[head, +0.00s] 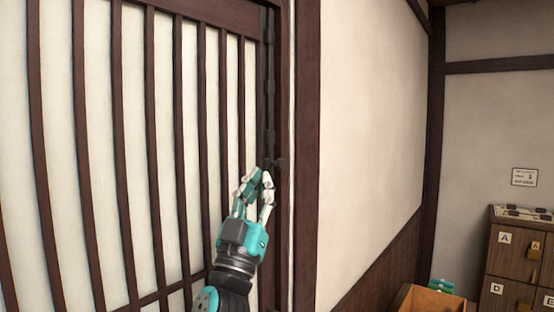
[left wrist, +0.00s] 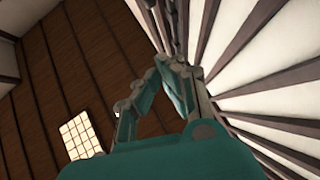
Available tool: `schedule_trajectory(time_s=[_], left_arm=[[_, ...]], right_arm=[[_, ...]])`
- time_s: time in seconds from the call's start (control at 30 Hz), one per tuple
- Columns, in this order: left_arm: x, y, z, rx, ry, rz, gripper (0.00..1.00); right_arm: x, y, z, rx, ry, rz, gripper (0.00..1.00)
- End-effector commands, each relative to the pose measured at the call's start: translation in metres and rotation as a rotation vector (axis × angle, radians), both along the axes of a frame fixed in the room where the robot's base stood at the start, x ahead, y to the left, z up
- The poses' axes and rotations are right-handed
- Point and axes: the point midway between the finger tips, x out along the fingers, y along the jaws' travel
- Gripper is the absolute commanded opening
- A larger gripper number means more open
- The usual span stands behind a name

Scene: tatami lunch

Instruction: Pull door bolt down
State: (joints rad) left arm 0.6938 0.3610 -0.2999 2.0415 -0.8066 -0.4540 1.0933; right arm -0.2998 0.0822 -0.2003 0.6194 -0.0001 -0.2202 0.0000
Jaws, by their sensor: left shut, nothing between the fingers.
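The dark metal door bolt (head: 269,92) runs upright along the right edge of the slatted door (head: 160,130). Its small knob (head: 281,163) sticks out to the right near the bottom of the rod. My left gripper (head: 262,179) is shut and empty, with its fingertips just below and left of the knob. I cannot tell whether they touch the bolt. In the left wrist view, the shut fingers (left wrist: 168,66) point up along a dark rod-like part (left wrist: 174,25), probably the bolt. My right gripper is not recognisable in either view.
A dark door post (head: 305,150) and a plain wall (head: 370,120) stand right of the bolt. A wooden box (head: 430,303) with teal items (head: 441,286) is at lower right, beside lettered wooden lockers (head: 517,263). The space before the wall is clear.

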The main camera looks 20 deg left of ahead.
Motion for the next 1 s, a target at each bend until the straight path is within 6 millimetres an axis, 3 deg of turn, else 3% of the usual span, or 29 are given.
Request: schedule_trajectory(time_s=[0.27, 0.63, 0.73, 1.0], left_arm=[[0.016, 0.0, 0.021, -0.001, 0.001, 0.002, 0.0], [0.069, -0.002, 0.081, 0.0, 0.002, 0.003, 0.0], [0.077, -0.002, 0.057, -0.001, 0.008, 0.003, 0.0], [0.086, -0.003, 0.039, -0.001, 0.003, 0.002, 0.0]], right_arm=[[0.001, 0.0, 0.015, 0.0, -0.001, 0.0, 0.4], [0.001, 0.0, 0.055, 0.001, -0.002, -0.001, 0.4], [0.001, 0.001, 0.047, 0.001, -0.003, -0.001, 0.4], [0.001, 0.002, 0.045, 0.003, -0.002, -0.002, 0.4]])
